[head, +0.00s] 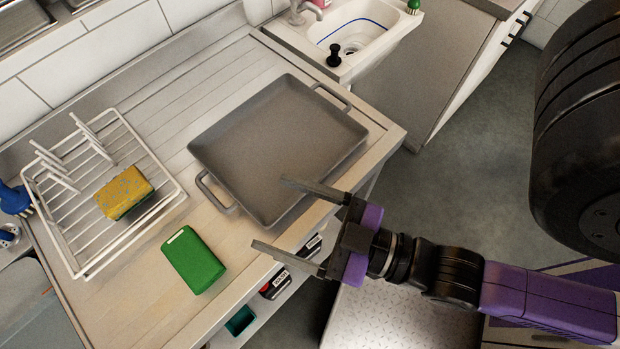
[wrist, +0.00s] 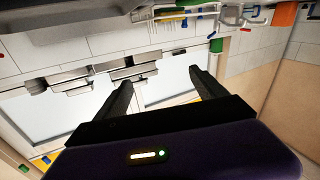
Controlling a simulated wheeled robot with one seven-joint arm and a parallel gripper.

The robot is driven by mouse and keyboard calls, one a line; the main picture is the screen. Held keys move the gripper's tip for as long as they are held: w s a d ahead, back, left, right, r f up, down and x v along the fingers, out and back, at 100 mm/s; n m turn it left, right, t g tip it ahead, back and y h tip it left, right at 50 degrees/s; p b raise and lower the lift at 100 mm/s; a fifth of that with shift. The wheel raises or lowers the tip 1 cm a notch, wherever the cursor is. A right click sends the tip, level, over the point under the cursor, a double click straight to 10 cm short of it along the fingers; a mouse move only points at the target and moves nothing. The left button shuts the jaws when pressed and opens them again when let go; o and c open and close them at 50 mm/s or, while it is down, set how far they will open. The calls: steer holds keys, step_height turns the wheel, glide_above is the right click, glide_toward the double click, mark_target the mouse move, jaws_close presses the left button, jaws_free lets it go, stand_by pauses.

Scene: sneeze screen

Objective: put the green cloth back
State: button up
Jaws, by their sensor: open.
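A green folded cloth (head: 193,260) with a small white label lies on the counter near its front edge, left of the grey tray. My gripper (head: 268,214) is open and empty, to the right of the cloth and over the tray's front corner and the counter's front edge. In the wrist view my open gripper (wrist: 168,85) has nothing between its fingers, and the cloth cannot be made out for sure there.
A grey tray (head: 275,145) with handles fills the middle of the counter. A white wire rack (head: 75,215) holds a yellow sponge (head: 125,193). A sink (head: 365,25) is at the back. Below the counter edge is a shelf with dark boxes and a green container (head: 240,320).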

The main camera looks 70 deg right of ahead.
steer(key=s+d+f+m+g, duration=0.1)
steer(key=s+d+f+g, duration=0.2)
steer(key=s+f, duration=0.2)
steer(key=shift+s+d+f+m+g, duration=0.3)
steer(key=shift+s+f, duration=0.1)
steer(key=shift+s, duration=0.25)
stand_by(0.6)
